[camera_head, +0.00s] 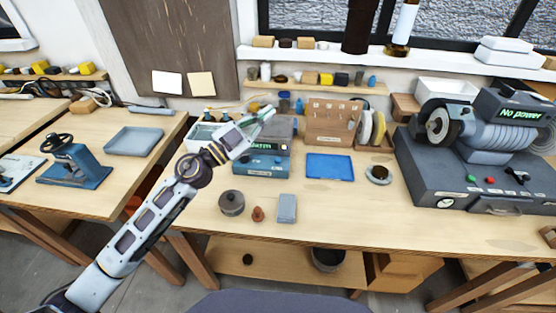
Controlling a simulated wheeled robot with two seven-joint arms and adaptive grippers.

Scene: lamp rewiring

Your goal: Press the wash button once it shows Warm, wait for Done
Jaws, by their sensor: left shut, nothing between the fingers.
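A small blue-grey device (272,172) stands at the back of the workbench. Its green display (261,146) is partly covered by my left gripper, and the letters that show read like "Warm". My left gripper (268,112) is shut and empty, above and in front of the device in this view. I cannot tell whether it touches the device. The wash button cannot be made out clearly. My right gripper is not in view.
A blue mat (330,166) and a small round dish (379,174) lie right of the device. A dark pot (231,203) and a grey block (287,208) sit in front. A large grinder (475,165) reads "No power".

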